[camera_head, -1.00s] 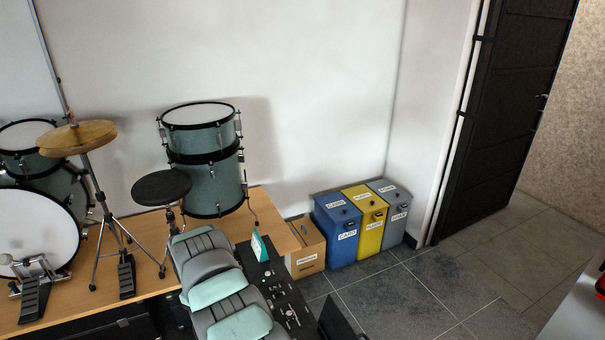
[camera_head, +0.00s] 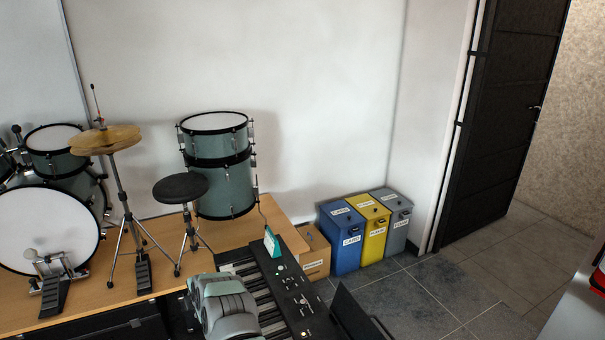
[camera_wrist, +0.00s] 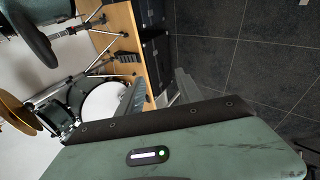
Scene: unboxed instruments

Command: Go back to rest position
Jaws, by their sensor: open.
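My arm shows at the bottom of the head view as grey and pale green segments, in front of a black keyboard (camera_head: 292,300). The gripper's jaws do not show in the head view. In the wrist view, my gripper (camera_wrist: 158,92) has two grey fingers standing apart, with nothing between them. Beyond the fingers are the wooden platform's edge and the dark tiled floor. A small teal and white box (camera_head: 271,243) stands on the keyboard's far end, clear of my arm.
A drum kit with a bass drum (camera_head: 45,228), cymbals (camera_head: 105,139) and a black stool (camera_head: 181,188) stands on a wooden platform (camera_head: 110,280). Blue (camera_head: 340,238), yellow (camera_head: 371,228) and grey (camera_head: 396,216) bins and a cardboard box (camera_head: 315,255) stand by the wall. Tiled floor is free at right.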

